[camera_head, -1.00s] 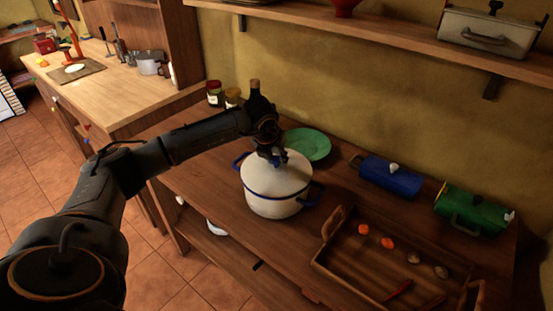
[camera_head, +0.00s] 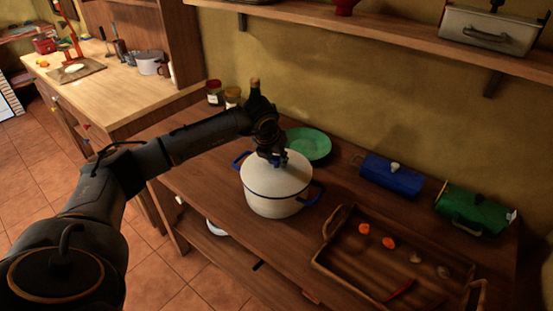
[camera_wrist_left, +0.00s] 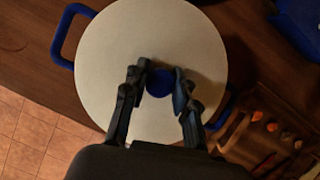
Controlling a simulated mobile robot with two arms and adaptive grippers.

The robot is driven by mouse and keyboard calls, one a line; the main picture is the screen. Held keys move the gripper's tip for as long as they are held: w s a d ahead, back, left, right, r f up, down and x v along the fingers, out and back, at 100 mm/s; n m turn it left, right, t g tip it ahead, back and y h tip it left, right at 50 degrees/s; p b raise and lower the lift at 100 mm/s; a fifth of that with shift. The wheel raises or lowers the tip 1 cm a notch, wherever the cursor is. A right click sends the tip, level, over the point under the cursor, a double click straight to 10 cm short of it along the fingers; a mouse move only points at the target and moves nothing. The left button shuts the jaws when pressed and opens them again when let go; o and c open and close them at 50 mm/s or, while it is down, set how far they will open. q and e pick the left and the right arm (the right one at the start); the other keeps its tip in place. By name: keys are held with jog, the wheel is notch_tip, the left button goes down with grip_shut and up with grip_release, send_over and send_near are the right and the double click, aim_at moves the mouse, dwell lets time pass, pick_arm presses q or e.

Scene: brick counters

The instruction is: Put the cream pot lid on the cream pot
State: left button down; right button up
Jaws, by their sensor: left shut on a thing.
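The cream pot (camera_head: 273,206) with blue handles stands on the wooden counter. The cream pot lid (camera_head: 265,174) lies over its mouth, and no clear gap shows between the lid and the rim. My left gripper (camera_head: 276,158) is above the lid, shut on its blue knob. In the left wrist view the left gripper (camera_wrist_left: 159,84) has its fingers on both sides of the round blue knob, and the cream lid (camera_wrist_left: 130,45) covers the pot opening. A blue pot handle (camera_wrist_left: 64,35) shows beside it. My right gripper is not in view.
A green plate (camera_head: 308,146) lies behind the pot. A wooden tray (camera_head: 335,266) with small vegetables is at the front right. A blue container (camera_head: 390,179) and a green one (camera_head: 472,212) stand along the wall. Jars (camera_head: 214,92) stand behind the arm.

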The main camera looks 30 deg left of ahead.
pick_arm(q)
jog(key=shift+b, duration=0.3)
dwell(0.6)
jog(key=shift+c, duration=2.4)
grip_release()
jog(key=shift+f, duration=0.1)
jog(key=shift+r+p, duration=1.75)
jog(key=shift+r, duration=1.8)
